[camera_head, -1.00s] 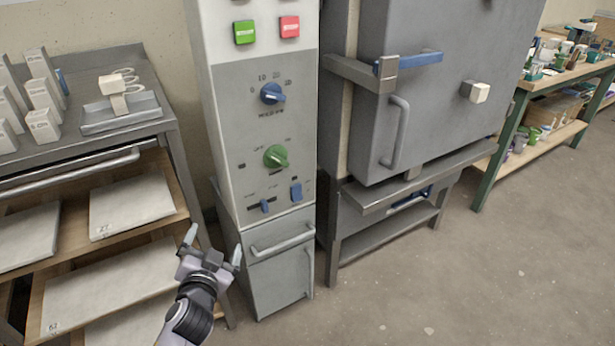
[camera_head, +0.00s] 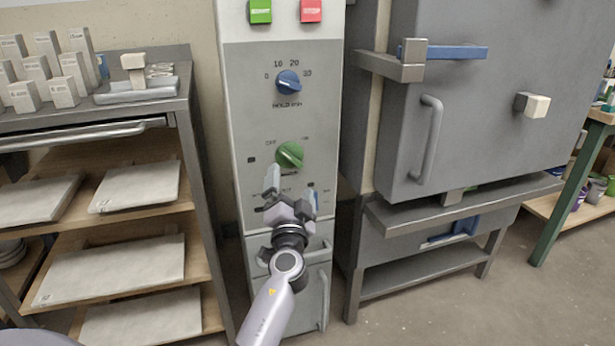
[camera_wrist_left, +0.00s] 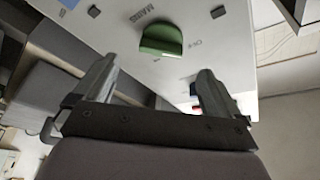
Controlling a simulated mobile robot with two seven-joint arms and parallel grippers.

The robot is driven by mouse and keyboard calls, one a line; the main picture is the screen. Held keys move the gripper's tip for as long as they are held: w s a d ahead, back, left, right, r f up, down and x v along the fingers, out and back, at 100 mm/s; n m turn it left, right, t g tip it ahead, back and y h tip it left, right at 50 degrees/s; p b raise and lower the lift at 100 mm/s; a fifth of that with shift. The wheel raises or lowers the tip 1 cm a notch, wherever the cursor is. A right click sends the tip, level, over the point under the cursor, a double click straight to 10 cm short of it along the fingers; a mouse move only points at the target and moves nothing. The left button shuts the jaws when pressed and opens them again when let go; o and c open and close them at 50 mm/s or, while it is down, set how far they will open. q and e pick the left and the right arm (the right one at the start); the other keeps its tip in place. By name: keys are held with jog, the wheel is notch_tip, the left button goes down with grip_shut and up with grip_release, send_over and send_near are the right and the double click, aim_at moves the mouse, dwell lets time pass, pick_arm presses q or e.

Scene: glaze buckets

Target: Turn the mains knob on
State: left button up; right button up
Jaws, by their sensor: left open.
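The green mains knob (camera_head: 290,155) is on the grey front of the control panel (camera_head: 240,130), between printed OFF and ON marks. It also shows in the left wrist view (camera_wrist_left: 162,40), beyond and between the fingertips. My left gripper (camera_head: 291,190) is open and empty, in front of the panel just below the knob in the head view. The fingers do not appear to be around the knob. The gripper partly hides the small blue switches below it. My right gripper is not in view.
A blue dial (camera_head: 288,83) sits above the knob, with a green start button (camera_head: 260,11) and a red stop button (camera_head: 311,10) at the top. A grey kiln (camera_head: 480,120) stands to the right. A shelf rack with pale slabs (camera_head: 135,187) stands to the left.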

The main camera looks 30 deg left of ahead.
aim_at(292, 161)
pick_arm(q)
jog(key=shift+x, duration=3.6)
jog(key=shift+d+r, duration=0.1)
jog(key=shift+r, duration=0.1)
jog(key=c, duration=1.1)
